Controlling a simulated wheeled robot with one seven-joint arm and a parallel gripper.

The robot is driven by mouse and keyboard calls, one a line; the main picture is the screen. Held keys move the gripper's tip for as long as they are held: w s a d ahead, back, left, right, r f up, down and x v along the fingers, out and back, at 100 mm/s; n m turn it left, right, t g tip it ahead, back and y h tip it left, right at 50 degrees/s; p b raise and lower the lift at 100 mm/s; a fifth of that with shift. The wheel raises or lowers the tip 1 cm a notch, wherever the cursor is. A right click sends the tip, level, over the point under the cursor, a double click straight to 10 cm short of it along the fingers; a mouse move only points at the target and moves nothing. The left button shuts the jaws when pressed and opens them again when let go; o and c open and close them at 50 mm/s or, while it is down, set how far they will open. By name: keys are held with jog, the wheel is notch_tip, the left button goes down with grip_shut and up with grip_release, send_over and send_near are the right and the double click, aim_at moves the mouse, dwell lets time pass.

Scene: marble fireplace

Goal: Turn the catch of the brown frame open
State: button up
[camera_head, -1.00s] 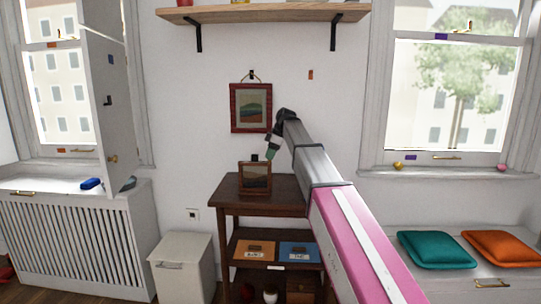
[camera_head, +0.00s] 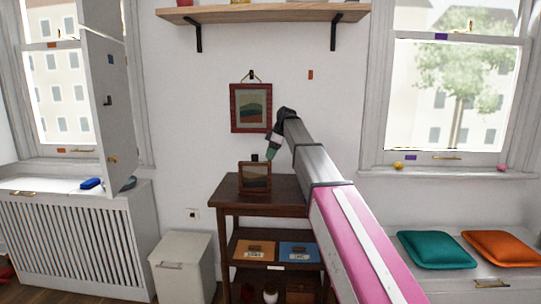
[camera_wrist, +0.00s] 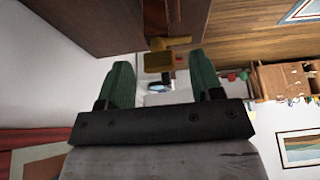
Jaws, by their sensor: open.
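The brown frame (camera_head: 255,177) stands upright on the dark wooden table, with a dark picture in it. A small dark piece sticks up at its top edge. My gripper (camera_head: 269,155) is just above and to the right of the frame's top, pointing down. In the wrist view, my gripper (camera_wrist: 160,66) is open, with its two green fingers apart. A brass catch (camera_wrist: 159,60) shows between and just past the fingertips, against the brown wood (camera_wrist: 95,22). I see no clear contact between fingers and catch.
A red-framed picture (camera_head: 250,108) hangs on the wall just behind my gripper. The tabletop beside the frame is clear.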

jog(key=v, duration=1)
jog(key=shift+d+r, duration=0.1)
